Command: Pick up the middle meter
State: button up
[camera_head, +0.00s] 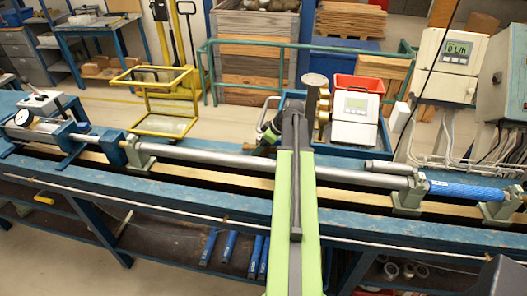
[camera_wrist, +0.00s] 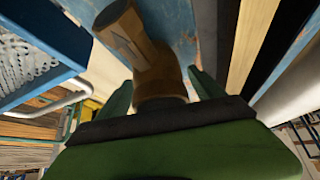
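A brass-brown meter (camera_wrist: 155,70) fills the upper middle of the wrist view, with a wide round end and a narrower neck. The two green fingers of my gripper (camera_wrist: 162,78) stand spread on either side of this neck, with narrow gaps; the grip looks open. In the head view, my green arm reaches up over the bench, and my gripper (camera_head: 268,132) shows partly beside the pipe. My arm hides part of the area there. Brass parts (camera_head: 323,105) stand just right of my arm, by the crate. I cannot tell which meter is the middle one.
A long grey pipe (camera_head: 225,158) runs along the blue bench (camera_head: 150,185), with a blue section (camera_head: 462,190) at right. A blue crate (camera_head: 352,151) with a white display unit (camera_head: 353,128) and red bin (camera_head: 360,84) stands behind. A gauge unit (camera_head: 35,125) is at left.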

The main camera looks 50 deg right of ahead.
grip_shut()
dwell(0.3)
